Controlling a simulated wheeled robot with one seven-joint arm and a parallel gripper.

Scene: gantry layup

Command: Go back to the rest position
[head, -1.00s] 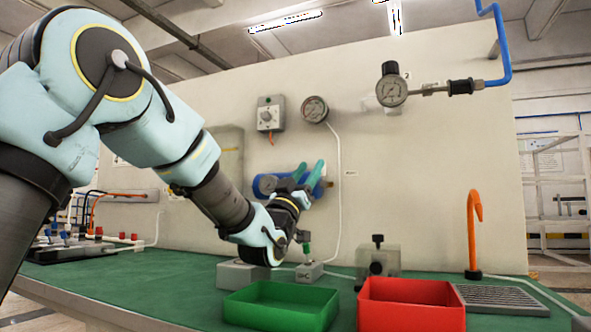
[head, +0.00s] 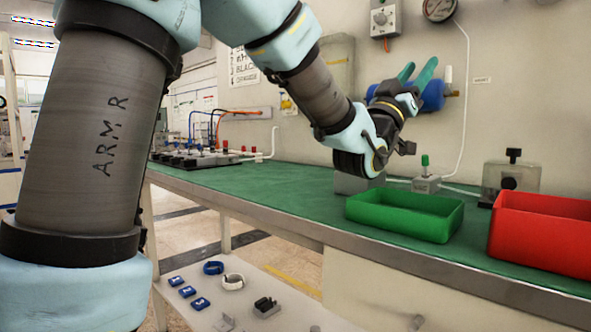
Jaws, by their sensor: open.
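My gripper (head: 418,76) has green fingers that stand apart and point up toward the wall. It is open, and I see nothing between the fingers. It is above the green bench top (head: 295,189), in front of a blue cylinder (head: 431,95) on the wall that it partly hides. I cannot tell whether it touches the cylinder. My arm comes in from the upper left and bends down to the wrist, which is above a grey block (head: 357,184).
A green tray (head: 405,226) and a red tray (head: 541,244) stand near the bench's front edge. A small green-topped valve (head: 426,179) and a clear block (head: 511,181) stand behind them. A lower shelf (head: 243,312) holds small parts. Open floor shows at the left.

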